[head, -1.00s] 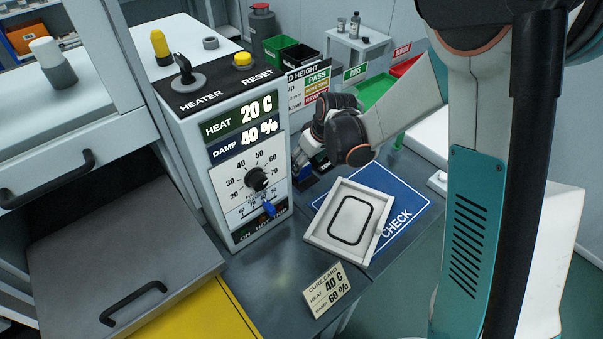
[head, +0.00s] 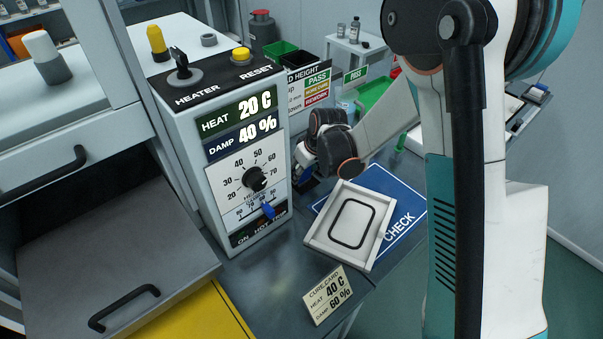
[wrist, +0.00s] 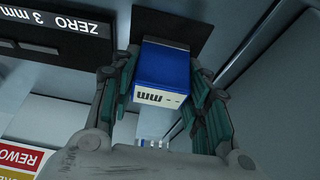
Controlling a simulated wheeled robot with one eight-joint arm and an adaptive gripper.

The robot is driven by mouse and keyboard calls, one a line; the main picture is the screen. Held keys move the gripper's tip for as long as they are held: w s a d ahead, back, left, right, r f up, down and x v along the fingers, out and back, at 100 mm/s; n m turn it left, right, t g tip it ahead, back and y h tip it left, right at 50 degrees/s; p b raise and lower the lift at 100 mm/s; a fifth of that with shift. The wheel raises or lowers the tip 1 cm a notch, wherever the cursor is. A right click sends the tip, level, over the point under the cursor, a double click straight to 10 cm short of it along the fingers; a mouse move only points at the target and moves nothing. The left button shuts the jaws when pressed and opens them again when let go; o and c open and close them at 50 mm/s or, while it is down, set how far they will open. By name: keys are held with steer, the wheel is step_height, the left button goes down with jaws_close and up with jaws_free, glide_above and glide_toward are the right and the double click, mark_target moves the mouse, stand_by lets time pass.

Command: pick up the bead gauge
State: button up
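The bead gauge is a small blue block with a white end marked "mm" (wrist: 163,73); I take this to be the gauge. In the wrist view it lies between the fingers of my gripper (wrist: 163,88), with a dark square plate behind it. The fingers stand along both its sides, with narrow gaps near the white end. Whether the far fingertips touch it is unclear. In the head view my gripper (head: 301,166) is low beside the heater box, and my wrist hides most of the gauge there.
The grey heater box (head: 215,165) stands close left of my gripper. A white tray with a black ring (head: 318,238) lies on the blue CHECK mat (head: 405,215) in front. A cure card (head: 327,293) stands near the edge. A green bin (head: 373,92) is behind.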

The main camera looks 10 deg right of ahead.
steer(key=c, duration=0.4)
steer(key=shift+r, duration=0.1)
